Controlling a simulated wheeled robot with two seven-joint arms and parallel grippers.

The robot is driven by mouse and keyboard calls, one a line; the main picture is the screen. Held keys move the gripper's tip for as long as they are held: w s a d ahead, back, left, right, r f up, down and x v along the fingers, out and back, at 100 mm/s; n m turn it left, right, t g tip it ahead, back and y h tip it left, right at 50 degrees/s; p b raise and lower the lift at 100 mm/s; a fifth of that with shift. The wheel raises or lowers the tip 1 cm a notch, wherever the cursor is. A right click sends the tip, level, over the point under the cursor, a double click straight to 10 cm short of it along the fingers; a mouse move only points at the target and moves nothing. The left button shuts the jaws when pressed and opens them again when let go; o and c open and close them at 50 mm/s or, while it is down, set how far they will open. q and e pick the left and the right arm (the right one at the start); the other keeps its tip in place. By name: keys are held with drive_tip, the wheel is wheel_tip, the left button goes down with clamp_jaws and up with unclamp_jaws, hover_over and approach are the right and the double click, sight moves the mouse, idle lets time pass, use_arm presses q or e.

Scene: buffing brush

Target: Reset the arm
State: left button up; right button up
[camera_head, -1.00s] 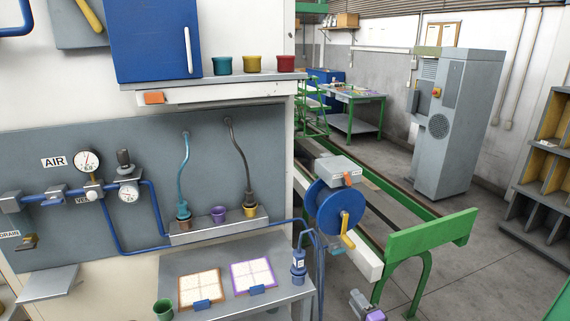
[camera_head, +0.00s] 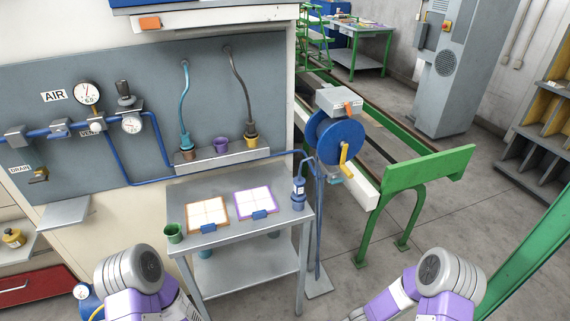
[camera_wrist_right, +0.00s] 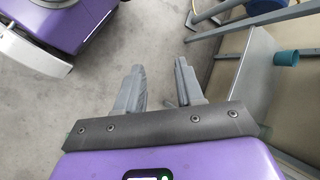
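My right gripper (camera_wrist_right: 159,66) shows in the right wrist view with its two grey fingers apart and nothing between them, above bare grey floor. In the head view both my arms come in at the bottom edge. The left arm (camera_head: 130,278) has its grey and purple joint left of the small table, and the right arm (camera_head: 440,278) is right of it. Both grippers are below the head picture; my left gripper is not seen in either view.
The grey table (camera_head: 225,222) bears two tile boards, a green cup (camera_head: 174,232) and a blue bottle (camera_head: 298,193). A blue wheel (camera_head: 325,130) stands behind it by the green bench frame (camera_head: 425,176). In the right wrist view a teal cup (camera_wrist_right: 286,57) is at right.

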drive_tip(key=s+n+t+h, duration=0.1)
drive_tip(key=s+n+h, duration=0.2)
drive_tip(key=s, duration=0.3)
drive_tip(key=shift+s+d+f+n, duration=0.3)
drive_tip(key=shift+s+n, duration=0.1)
drive_tip(key=shift+n, duration=0.2)
